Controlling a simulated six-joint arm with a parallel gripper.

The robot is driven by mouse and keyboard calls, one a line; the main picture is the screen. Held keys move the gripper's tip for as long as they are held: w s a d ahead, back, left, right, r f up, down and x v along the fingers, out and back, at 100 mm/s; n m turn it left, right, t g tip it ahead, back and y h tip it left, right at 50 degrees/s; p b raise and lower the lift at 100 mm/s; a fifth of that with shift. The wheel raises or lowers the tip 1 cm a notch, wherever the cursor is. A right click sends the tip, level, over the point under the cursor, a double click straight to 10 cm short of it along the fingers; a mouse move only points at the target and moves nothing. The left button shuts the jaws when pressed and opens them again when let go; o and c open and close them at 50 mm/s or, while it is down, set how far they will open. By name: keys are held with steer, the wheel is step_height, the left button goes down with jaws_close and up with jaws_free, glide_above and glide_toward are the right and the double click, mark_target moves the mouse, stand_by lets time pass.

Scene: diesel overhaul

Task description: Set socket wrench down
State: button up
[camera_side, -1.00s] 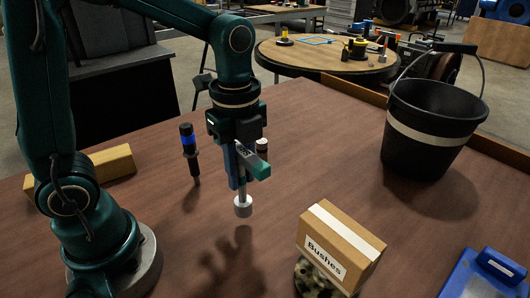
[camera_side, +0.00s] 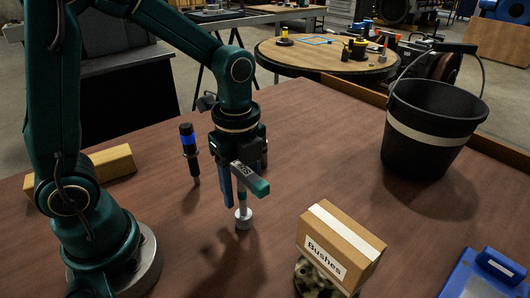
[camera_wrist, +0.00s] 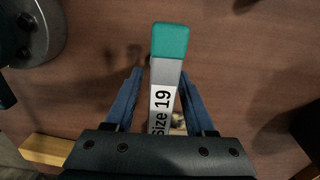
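The socket wrench (camera_side: 246,177) has a grey handle with a green end and a downward shaft with a pale socket (camera_side: 243,218). It stands upright with the socket on or just at the brown table. In the wrist view the wrench handle (camera_wrist: 166,85) reads "Size 19" and points away between my fingers. My gripper (camera_side: 243,200) is low over the table, its blue fingers on either side of the wrench. In the wrist view my gripper (camera_wrist: 160,72) is open, with a clear gap on the left of the handle and little on the right.
A cardboard box labelled "Bushes" (camera_side: 340,245) sits tilted on a mottled round object at front right. A black-and-blue tool (camera_side: 189,150) stands upright left of my gripper. A black bucket (camera_side: 430,130) stands at the right, and a blue case (camera_side: 485,275) lies front right. The middle table is clear.

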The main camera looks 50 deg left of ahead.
step_height(320, 180, up, 11)
steer(key=shift+r, duration=0.55)
steer(key=shift+s+r, duration=0.15)
steer(key=shift+s+n+t, duration=0.3)
steer(key=shift+n, duration=0.5)
steer(key=s+a+f+n+t, duration=0.1)
steer(key=s+f+n+t, duration=0.2)
steer(key=n, duration=1.3)
steer(key=s+t, duration=0.2)
steer(key=s, duration=0.1)
steer(key=shift+s+f, duration=0.15)
steer(key=shift+f, duration=0.25)
